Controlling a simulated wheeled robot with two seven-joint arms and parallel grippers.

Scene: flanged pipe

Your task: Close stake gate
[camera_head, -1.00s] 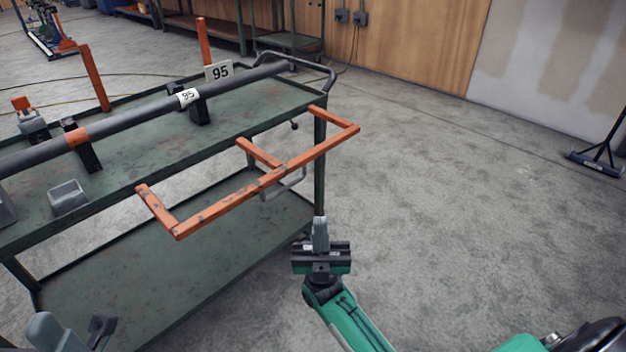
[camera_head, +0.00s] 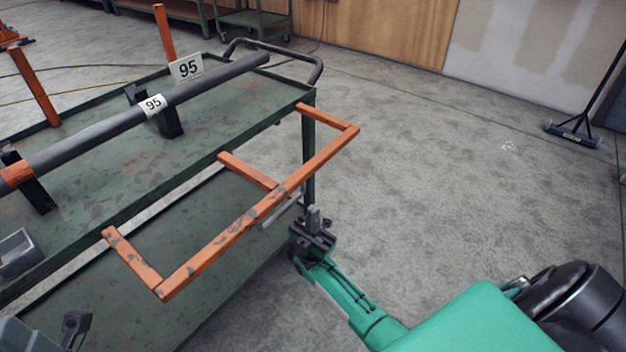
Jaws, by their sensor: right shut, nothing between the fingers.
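The stake gate, an orange worn frame (camera_head: 225,235), sticks out from the near long side of the green cart, lowered and roughly level with the cart top. A grey handle (camera_head: 280,211) sits below its long bar. My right gripper (camera_head: 314,217) is shut and empty, just right of the handle and below the bar; I cannot tell whether it touches the handle. Part of my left gripper (camera_head: 75,328) shows at the bottom left corner; its fingers are not clear. Two orange stakes (camera_head: 35,86) (camera_head: 164,32) stand upright on the cart's far side.
A grey box (camera_head: 16,252) lies at the left. Concrete floor is free to the right; a broom (camera_head: 573,134) stands farther off.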

